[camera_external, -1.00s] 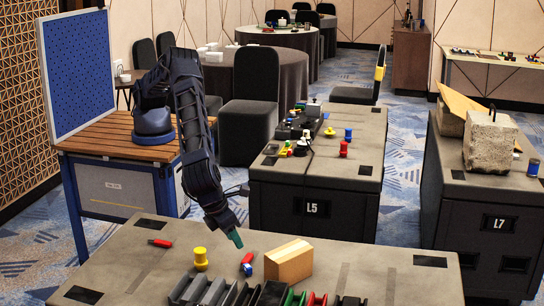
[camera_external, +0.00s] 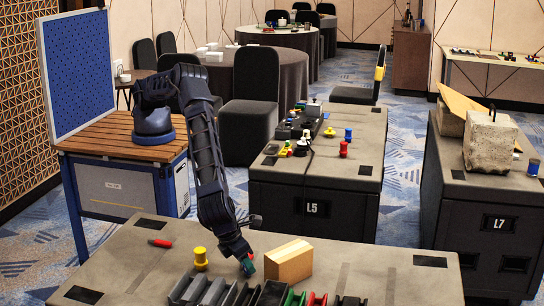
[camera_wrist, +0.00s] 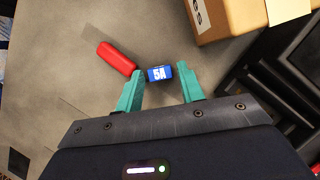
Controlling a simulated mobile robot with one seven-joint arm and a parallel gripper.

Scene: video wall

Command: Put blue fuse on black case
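The blue fuse (camera_wrist: 159,73), marked "5A", lies on the grey top of the front case with a red piece (camera_wrist: 117,58) touching or close beside it; I cannot tell if they are one thing. My open gripper (camera_wrist: 161,82) has its teal fingertips on either side of the blue part, close to it. In the external view my gripper (camera_external: 247,266) is low over the front case top (camera_external: 130,262) and mostly hides the fuse. A row of black and grey slotted holders (camera_external: 232,293) stands at the front edge. I cannot tell which one is the black case.
A cardboard-brown box (camera_external: 289,262) stands just right of my gripper. A yellow spool (camera_external: 201,258) and a red piece (camera_external: 160,243) lie to the left. Green and red holders (camera_external: 294,299) are by the front edge.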

